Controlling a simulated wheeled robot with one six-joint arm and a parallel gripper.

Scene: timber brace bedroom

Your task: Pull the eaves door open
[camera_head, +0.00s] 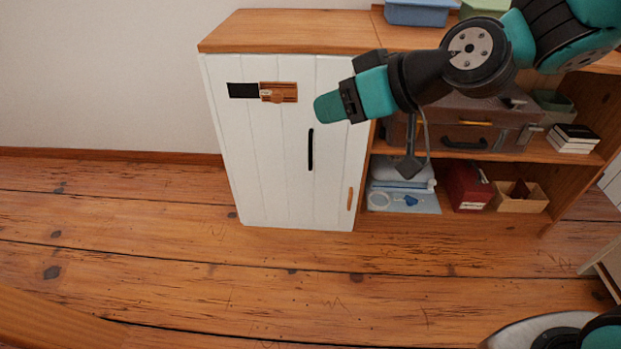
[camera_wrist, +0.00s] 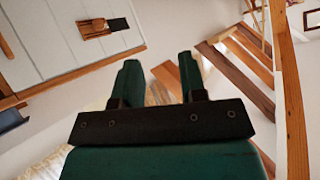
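The eaves door (camera_head: 240,150) is a white planked panel on the front of a low wooden-topped cabinet, and it looks shut. A black vertical bar handle (camera_head: 311,149) is on its right half, with a small wooden strip (camera_head: 350,198) lower near the right edge. A black plate (camera_head: 243,90) and a wooden latch-like piece (camera_head: 279,92) sit near its top. My gripper (camera_head: 328,107) is above the handle, in front of the door's upper right. In the wrist view its fingers (camera_wrist: 158,72) are apart with nothing between them, and the door (camera_wrist: 60,40) shows at upper left.
Open shelves right of the door hold a brown suitcase (camera_head: 470,122), a red box (camera_head: 466,187), a wooden bin (camera_head: 519,197) and books (camera_head: 573,138). Blue and green bins stand on top. The plank floor (camera_head: 200,270) in front of the door is clear.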

